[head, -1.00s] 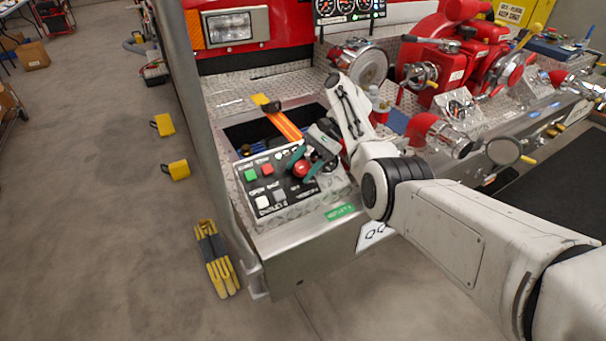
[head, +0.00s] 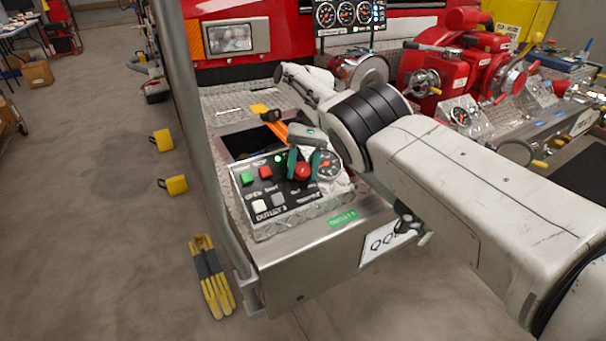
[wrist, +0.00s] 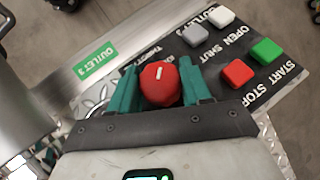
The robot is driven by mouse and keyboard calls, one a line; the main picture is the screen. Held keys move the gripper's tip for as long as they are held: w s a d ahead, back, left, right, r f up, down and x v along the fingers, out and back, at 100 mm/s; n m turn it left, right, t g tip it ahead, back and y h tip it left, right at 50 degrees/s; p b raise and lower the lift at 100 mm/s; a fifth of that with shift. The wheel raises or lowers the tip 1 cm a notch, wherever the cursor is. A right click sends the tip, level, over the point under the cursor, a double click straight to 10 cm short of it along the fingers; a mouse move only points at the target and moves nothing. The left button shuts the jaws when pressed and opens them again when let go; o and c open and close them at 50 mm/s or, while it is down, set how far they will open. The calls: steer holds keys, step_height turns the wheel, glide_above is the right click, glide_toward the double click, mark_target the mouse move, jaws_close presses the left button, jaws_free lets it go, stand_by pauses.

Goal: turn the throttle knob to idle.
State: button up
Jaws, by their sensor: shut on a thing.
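The throttle knob (head: 302,172) is a round red knob on the black control panel (head: 283,205). In the wrist view the knob (wrist: 160,84) sits between the two green fingers of my gripper (wrist: 160,88), which are shut on its sides. A white pointer mark shows on the knob's top. The gripper (head: 303,166) also shows in the head view, over the panel's upper right. The word THROTTLE beside the knob is partly hidden by a finger, and I cannot read an idle mark.
Green (wrist: 266,52) and red (wrist: 237,73) buttons, labelled START and STOP, are near the gripper. Grey (wrist: 195,35) and white (wrist: 221,17) buttons lie farther off. A gauge (head: 328,165) is right of the knob. An open recess (head: 240,142) lies behind the panel. A metal post (head: 205,150) stands left.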

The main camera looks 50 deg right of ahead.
steer(key=shift+s+a+f+g, duration=0.1)
steer(key=shift+a+f+g, duration=0.05)
steer(key=shift+f+g, duration=0.15)
stand_by(0.4)
steer(key=o, duration=0.7)
steer(key=shift+o, duration=0.2)
steer(key=shift+r, duration=0.15)
steer(key=shift+r, duration=0.1)
